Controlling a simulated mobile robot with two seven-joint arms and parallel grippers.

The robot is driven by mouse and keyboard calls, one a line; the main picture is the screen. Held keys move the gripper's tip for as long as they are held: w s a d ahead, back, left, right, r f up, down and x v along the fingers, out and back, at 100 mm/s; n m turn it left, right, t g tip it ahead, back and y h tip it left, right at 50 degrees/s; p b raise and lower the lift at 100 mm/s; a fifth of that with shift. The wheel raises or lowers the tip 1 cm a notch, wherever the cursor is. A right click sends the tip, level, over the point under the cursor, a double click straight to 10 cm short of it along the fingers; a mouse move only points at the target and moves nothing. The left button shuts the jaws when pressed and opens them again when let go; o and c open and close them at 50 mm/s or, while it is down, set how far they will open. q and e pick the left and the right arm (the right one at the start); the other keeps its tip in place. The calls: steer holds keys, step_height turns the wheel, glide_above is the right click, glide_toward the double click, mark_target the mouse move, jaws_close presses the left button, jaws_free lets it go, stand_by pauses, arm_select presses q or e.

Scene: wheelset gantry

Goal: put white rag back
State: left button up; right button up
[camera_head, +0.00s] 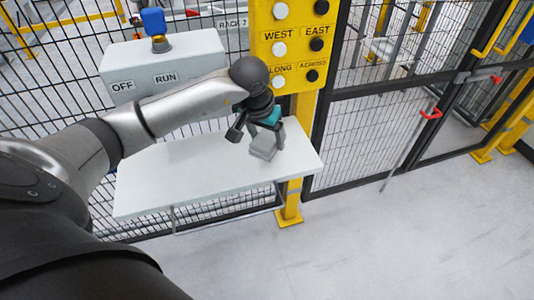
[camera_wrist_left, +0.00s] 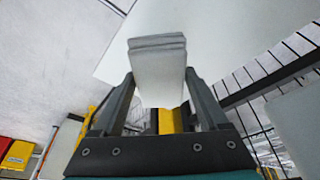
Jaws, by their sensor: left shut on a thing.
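The white rag (camera_wrist_left: 158,75) is a folded, light grey-white stack, seen between the two fingers of my left gripper (camera_wrist_left: 160,100) in the left wrist view. In the head view the rag (camera_head: 264,146) is at the right end of the white shelf (camera_head: 180,178), below my left gripper (camera_head: 258,136). My left gripper is shut on the rag. I cannot tell whether the rag touches the shelf or is just above it. My right gripper is in neither view.
A grey control box (camera_head: 180,68) with OFF and RUN labels and a blue knob stands behind the shelf. A yellow button panel (camera_head: 290,48) on a yellow post is behind my gripper. Black mesh fence (camera_head: 340,150) lines the back. The floor (camera_head: 400,240) at right is clear.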

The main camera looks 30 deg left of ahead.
arm_select(q)
steer(key=shift+f, duration=0.6)
step_height(320, 180, down, 4)
steer(key=shift+r+b, duration=0.2)
steer(key=shift+b, duration=0.15)
steer(key=shift+f, duration=0.25)
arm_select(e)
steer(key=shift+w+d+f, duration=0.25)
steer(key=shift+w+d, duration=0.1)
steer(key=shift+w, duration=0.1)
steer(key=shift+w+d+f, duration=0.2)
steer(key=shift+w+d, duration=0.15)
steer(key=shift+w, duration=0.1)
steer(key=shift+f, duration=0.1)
arm_select(q)
steer(key=o, duration=1.3)
